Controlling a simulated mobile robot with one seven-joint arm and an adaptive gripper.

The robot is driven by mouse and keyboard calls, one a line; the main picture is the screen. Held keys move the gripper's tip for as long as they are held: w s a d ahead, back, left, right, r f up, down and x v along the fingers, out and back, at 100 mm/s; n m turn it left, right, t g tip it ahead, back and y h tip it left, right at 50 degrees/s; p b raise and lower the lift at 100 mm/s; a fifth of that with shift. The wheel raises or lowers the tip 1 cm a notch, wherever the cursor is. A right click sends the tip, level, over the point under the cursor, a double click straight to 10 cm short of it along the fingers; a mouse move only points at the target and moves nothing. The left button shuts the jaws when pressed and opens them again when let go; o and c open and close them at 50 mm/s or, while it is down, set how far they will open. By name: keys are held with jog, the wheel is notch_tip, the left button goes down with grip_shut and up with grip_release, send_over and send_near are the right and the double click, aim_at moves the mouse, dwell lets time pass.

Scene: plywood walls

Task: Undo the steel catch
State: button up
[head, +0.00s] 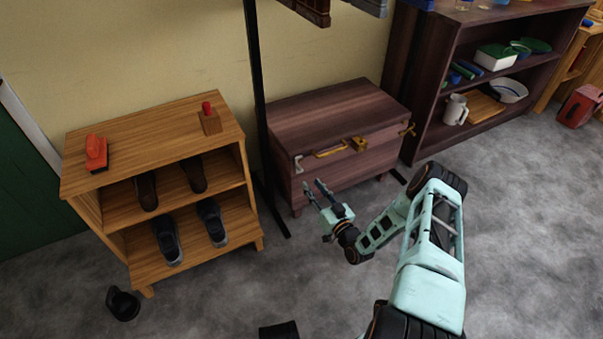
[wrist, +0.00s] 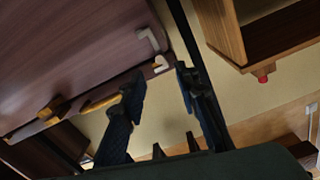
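The steel catch (head: 298,163) is a small pale grey fitting at the left end of the dark wooden chest's (head: 342,178) front, by the lid seam. In the wrist view the steel catch (wrist: 149,41) is an angled piece with a small pale part beside it, just beyond my fingertips. My gripper (head: 315,186) is in front of the chest's left part, pointing towards it. In the wrist view my gripper (wrist: 160,82) is open, with nothing between its fingers. It looks apart from the catch. I cannot tell whether the catch is hooked.
A brass handle (head: 331,150), a brass fitting (head: 358,143) and a brass catch (head: 408,130) are along the chest front. A black post (head: 259,100) stands left of the chest, beside the shoe shelf (head: 153,155). A dark bookcase (head: 425,85) stands right. Grey floor in front is mostly clear.

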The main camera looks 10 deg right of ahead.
aim_at(302, 172)
jog(key=b+x, duration=0.2)
jog(key=x, duration=0.7)
jog(key=shift+c, duration=0.7)
grip_shut()
jog(key=shift+s, duration=0.1)
